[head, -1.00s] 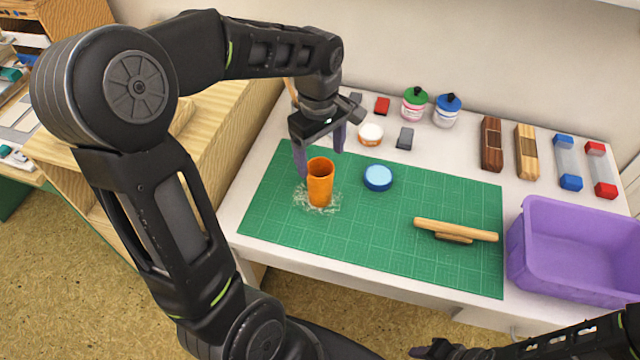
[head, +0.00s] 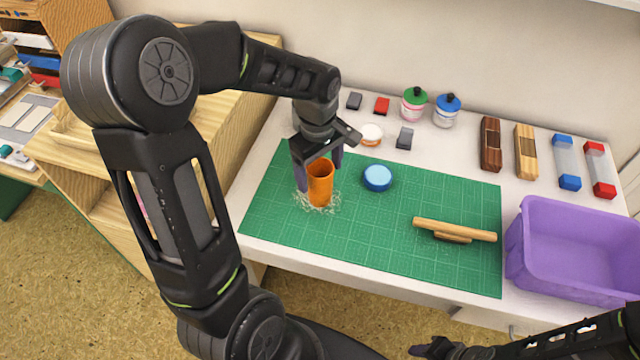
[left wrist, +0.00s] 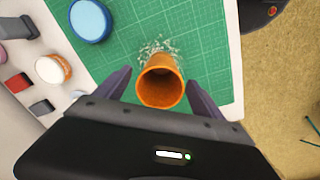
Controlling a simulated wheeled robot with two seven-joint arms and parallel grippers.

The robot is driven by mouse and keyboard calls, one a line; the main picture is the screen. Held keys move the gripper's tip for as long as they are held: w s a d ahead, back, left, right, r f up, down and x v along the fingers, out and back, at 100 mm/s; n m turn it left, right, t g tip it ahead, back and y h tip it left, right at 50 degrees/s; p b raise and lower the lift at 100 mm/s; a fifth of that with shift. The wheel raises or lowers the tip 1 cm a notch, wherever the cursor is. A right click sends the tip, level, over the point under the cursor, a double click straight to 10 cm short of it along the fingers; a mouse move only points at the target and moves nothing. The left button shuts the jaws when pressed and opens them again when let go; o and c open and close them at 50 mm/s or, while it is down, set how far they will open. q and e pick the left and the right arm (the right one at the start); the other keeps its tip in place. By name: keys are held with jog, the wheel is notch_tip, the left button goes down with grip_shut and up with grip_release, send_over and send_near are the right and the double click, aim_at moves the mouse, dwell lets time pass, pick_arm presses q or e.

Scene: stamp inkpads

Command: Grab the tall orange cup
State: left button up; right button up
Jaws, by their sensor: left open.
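The tall orange cup (head: 320,186) stands upright on the green cutting mat (head: 290,238), toward its left side. A whitish scribbled patch lies around its base. My left gripper (head: 319,175) is open, its two fingers lowered to either side of the cup's upper part. In the left wrist view the cup (left wrist: 160,86) shows its open mouth between the fingertips, with a gap on both sides. My right gripper (head: 438,348) is only partly seen at the bottom edge, and its jaws are not clear.
A blue round pad (head: 377,178) lies right of the cup. A wooden roller (head: 455,230) lies on the mat near a purple bin (head: 525,275). A white jar (head: 371,134), two bottles and several blocks line the back of the table.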

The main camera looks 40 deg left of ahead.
pick_arm(q)
grip_shut()
dwell(0.8)
